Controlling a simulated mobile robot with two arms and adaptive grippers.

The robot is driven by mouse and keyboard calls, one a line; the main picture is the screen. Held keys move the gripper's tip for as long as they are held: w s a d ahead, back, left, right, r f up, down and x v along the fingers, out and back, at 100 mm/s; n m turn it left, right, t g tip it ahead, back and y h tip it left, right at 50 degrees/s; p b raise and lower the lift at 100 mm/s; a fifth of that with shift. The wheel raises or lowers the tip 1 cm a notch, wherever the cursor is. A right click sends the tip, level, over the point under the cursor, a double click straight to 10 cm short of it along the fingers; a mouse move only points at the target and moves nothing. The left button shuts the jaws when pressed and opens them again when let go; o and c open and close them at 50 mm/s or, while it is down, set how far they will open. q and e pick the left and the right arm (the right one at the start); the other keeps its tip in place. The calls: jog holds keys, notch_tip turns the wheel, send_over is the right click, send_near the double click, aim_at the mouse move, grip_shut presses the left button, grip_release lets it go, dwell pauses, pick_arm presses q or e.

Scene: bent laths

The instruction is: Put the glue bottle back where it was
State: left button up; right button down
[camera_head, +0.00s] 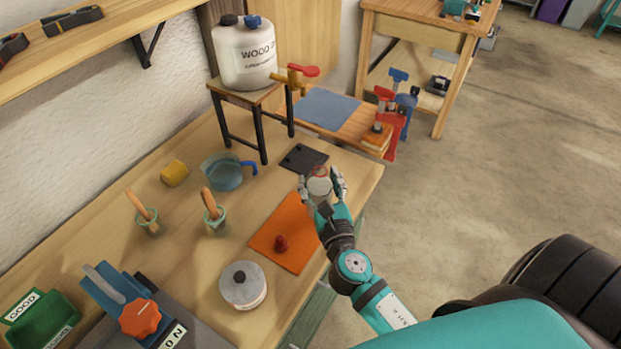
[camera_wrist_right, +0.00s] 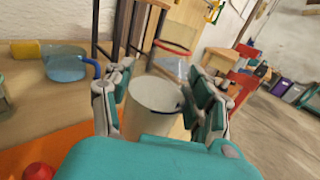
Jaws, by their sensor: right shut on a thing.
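My right gripper (camera_head: 322,182) is shut around a whitish bottle (camera_head: 320,187), taken to be the glue bottle, near the table's right edge. In the wrist view, the gripper (camera_wrist_right: 155,95) has its fingers on both sides of the white, cylindrical body (camera_wrist_right: 153,108). A thin red ring shows above its top; I cannot tell how it joins the bottle. The bottle looks roughly upright; whether it touches the table is unclear. An orange mat (camera_head: 270,238) lies nearer, with a small red cap-like piece (camera_head: 281,244) on it. My left gripper is not in view.
Beyond the gripper lies a dark plate (camera_head: 304,158) beside a stand (camera_head: 244,97) with a large white canister (camera_head: 245,55) and tap (camera_head: 290,78).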

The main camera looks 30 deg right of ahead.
jog(key=w+f+b, duration=0.1)
jog(key=f, duration=0.1)
jog(key=w+f, duration=0.2)
jog(key=shift+w+a+b, duration=0.25)
jog(key=shift+a+b, duration=0.15)
jog(key=c, duration=0.7)
grip_release()
jog(key=shift+c, duration=0.2)
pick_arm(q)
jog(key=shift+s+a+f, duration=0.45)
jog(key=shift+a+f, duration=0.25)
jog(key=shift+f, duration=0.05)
pick_arm(e)
jog(key=o, duration=0.3)
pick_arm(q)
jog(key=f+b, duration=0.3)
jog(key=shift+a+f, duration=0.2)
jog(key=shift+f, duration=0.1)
pick_arm(e)
jog(key=v, duration=1.2)
jog(key=shift+r, duration=0.15)
